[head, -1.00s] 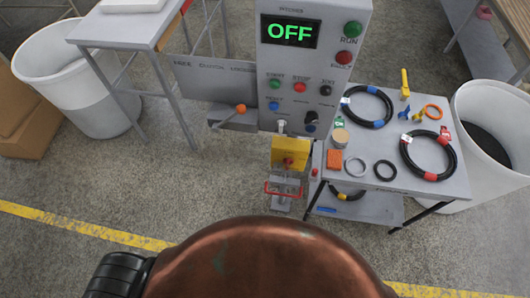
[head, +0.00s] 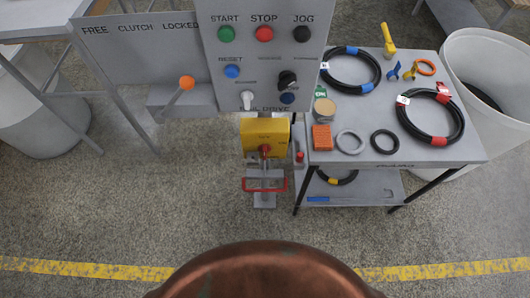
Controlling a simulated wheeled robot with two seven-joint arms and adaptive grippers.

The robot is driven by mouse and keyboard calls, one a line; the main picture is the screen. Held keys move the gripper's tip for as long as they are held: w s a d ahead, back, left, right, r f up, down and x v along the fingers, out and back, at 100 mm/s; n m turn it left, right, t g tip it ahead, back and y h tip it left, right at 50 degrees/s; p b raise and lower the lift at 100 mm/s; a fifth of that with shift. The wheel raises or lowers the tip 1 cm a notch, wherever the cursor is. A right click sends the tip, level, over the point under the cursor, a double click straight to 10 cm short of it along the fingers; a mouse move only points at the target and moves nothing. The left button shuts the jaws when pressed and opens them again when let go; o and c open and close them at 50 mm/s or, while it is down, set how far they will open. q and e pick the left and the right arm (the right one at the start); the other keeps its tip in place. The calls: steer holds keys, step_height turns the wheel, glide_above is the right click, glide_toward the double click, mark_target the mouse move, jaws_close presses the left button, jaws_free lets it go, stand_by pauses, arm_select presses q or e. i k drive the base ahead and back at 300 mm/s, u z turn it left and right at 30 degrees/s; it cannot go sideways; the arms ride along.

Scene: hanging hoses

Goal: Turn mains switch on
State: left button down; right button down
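A yellow box with a red knob (head: 265,150) hangs below the grey control panel (head: 265,78); it looks like the mains switch, but its lettering is too small to read. The knob's exact setting cannot be told. A red-framed handle (head: 264,185) is just below it. The panel carries a green START button (head: 226,34), a red STOP button (head: 264,34), a black JOG button (head: 303,34), a blue RESET button (head: 232,71) and a black selector (head: 287,79). The panel's upper display is out of view. Neither of my grippers is in view.
A lever with an orange knob (head: 187,83) stands by the FREE, CLUTCH, LOCKED plate (head: 140,42). A grey table (head: 410,158) with several coiled hoses is at right, beside a white bin (head: 490,60). A copper-brown curved surface (head: 265,275) fills the bottom. Floor before the switch is clear.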

mark_target(264, 149)
steer(key=u, duration=1.1)
steer(key=k, duration=1.15)
steer(key=z, duration=1.55)
steer(key=i, duration=0.5)
